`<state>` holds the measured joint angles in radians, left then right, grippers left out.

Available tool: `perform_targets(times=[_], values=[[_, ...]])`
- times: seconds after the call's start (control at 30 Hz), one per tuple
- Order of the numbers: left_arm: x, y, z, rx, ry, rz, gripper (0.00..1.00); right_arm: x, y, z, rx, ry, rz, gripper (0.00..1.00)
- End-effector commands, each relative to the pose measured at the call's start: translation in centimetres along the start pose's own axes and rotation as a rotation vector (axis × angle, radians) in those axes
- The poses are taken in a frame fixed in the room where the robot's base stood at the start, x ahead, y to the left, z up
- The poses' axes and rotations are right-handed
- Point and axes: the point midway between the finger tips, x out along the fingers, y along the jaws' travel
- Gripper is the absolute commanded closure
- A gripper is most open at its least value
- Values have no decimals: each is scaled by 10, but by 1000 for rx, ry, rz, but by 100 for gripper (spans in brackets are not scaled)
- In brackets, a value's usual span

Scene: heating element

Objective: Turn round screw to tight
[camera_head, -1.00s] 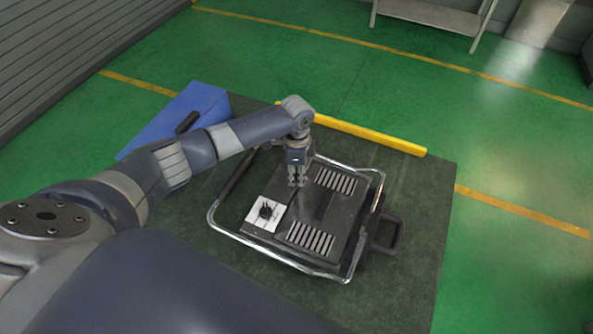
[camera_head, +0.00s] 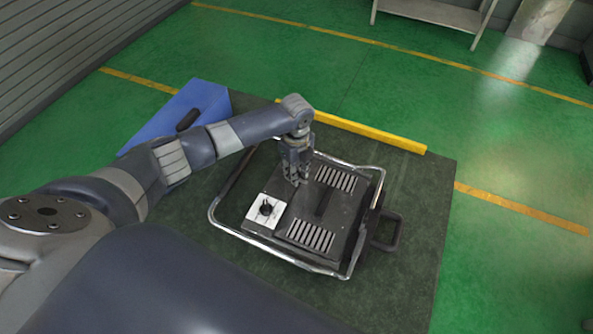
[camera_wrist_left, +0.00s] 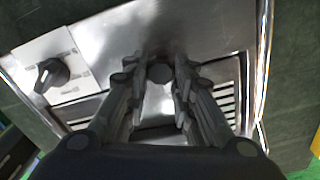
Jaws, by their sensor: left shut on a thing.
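The heating element (camera_head: 337,222) is a dark metal box with slotted vents in a chrome tube frame. My left gripper (camera_head: 296,182) points down at its top, near the far left edge between the vents and the white dial plate. In the left wrist view the left gripper's fingers (camera_wrist_left: 160,85) stand on both sides of a small dark round screw (camera_wrist_left: 160,73) and are shut on it. The fingers hide the screw in the head view, and its tightness cannot be read. My right gripper is not in view.
A white plate (camera_head: 256,221) with a black knob (camera_head: 266,208) sits on the box's near left corner. A black handle (camera_head: 397,232) sticks out at right. A blue case (camera_head: 205,100) and a yellow bar (camera_head: 370,134) lie beyond. The dark table is clear at right.

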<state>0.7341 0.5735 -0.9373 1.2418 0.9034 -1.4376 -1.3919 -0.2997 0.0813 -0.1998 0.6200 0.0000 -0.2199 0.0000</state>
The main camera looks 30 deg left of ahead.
Motion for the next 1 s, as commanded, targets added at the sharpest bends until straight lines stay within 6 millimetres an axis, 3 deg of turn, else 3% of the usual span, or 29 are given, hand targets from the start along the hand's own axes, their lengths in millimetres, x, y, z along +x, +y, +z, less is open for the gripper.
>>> perform_targets(times=[0.6, 0.63, 0.7, 1.0], values=[[-2, -2, 1, 43, -1, -5, 100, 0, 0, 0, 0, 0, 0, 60], [-2, -2, 1, 43, -1, -5, 74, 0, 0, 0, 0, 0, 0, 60], [-2, -2, 1, 43, -1, -5, 58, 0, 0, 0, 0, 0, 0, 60], [-1, 0, 0, 42, 0, -2, 56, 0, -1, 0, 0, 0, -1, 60]])
